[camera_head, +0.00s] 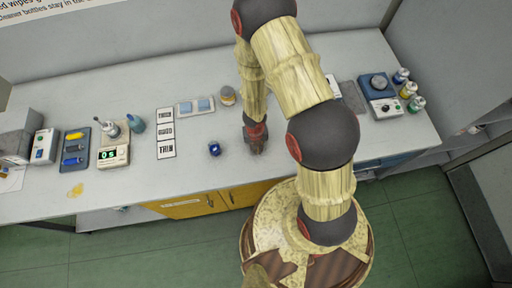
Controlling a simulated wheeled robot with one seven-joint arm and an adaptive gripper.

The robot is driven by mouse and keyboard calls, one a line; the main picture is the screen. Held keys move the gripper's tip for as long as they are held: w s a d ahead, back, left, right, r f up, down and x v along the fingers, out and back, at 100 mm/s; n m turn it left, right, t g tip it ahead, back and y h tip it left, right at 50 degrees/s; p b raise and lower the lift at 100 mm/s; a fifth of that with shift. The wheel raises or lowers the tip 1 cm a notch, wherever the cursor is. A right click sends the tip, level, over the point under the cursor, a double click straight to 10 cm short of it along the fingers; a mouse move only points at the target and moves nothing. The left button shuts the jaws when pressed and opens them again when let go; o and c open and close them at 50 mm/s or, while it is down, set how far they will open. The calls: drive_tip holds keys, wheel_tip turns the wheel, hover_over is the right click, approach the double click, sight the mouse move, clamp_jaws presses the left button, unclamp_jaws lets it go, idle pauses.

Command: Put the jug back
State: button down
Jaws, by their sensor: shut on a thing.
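My gripper (257,147) points down low over the middle of the white counter (235,195). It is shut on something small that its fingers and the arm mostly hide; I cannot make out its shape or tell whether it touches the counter. I cannot pick out the jug for certain. A grey vessel (112,129) stands at the device with a green display (114,156) on the left. A teal bottle (136,124) stands just right of it.
A small dark blue object (215,148) lies left of my gripper. White label cards (166,132), a tray with blue pads (196,106) and an orange-banded jar (227,96) are behind it. A dial device (384,107) and several small bottles (410,91) stand at right. The counter's front middle is clear.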

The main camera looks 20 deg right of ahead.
drive_tip(key=c, duration=2)
unclamp_jaws()
drive_tip(key=shift+f, duration=0.1)
